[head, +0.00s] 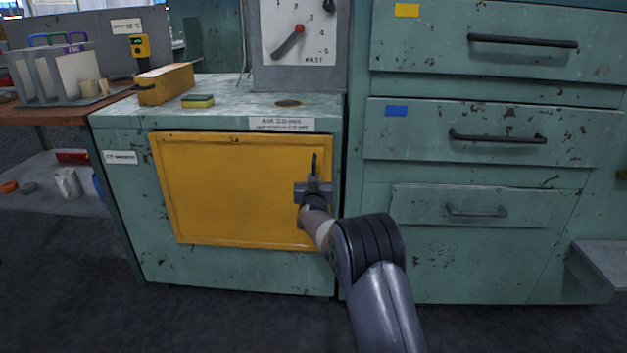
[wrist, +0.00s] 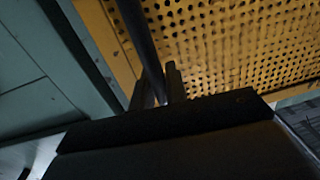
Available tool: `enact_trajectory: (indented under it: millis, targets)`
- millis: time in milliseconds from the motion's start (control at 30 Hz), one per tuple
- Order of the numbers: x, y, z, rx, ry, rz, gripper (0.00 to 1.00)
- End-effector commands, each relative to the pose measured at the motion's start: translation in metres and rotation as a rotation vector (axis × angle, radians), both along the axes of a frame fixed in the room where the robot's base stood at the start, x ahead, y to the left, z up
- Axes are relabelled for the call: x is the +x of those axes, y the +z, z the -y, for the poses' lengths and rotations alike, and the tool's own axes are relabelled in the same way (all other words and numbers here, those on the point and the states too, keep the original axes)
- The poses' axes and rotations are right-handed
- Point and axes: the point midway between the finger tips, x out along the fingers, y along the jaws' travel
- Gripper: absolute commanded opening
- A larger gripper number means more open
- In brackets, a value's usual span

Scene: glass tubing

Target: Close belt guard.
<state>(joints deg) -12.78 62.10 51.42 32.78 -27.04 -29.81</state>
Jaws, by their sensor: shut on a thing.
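The belt guard is a yellow panel (head: 225,190) on the front of the green machine cabinet, and it looks close to flush with the front in the head view. In the wrist view the guard (wrist: 230,40) is a yellow sheet full of small holes. A dark upright handle (head: 314,163) is near its right edge. My gripper (head: 313,186) is at that handle. In the wrist view the two fingers (wrist: 157,88) are shut around the dark handle bar (wrist: 138,35).
The green cabinet top (head: 235,108) holds a yellow-green sponge (head: 198,101) and a yellow box (head: 165,83). A dial (head: 298,30) stands behind. Green drawers (head: 490,130) with dark handles are just right of the guard. The dark floor (head: 220,320) in front is clear.

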Motion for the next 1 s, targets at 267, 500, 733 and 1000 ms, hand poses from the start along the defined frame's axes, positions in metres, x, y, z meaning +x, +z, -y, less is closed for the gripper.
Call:
enact_trajectory:
  millis: [267, 500, 733, 1000]
  targets:
    - [0.001, 0.005, -0.002, 0.0, 0.003, 0.01, 0.0]
    - [0.001, 0.004, 0.0, 0.001, 0.0, 0.009, 0.31]
    - [0.001, 0.003, 0.001, 0.001, -0.002, 0.006, 0.32]
    - [-0.013, 0.003, 0.0, 0.001, -0.002, 0.005, 0.32]
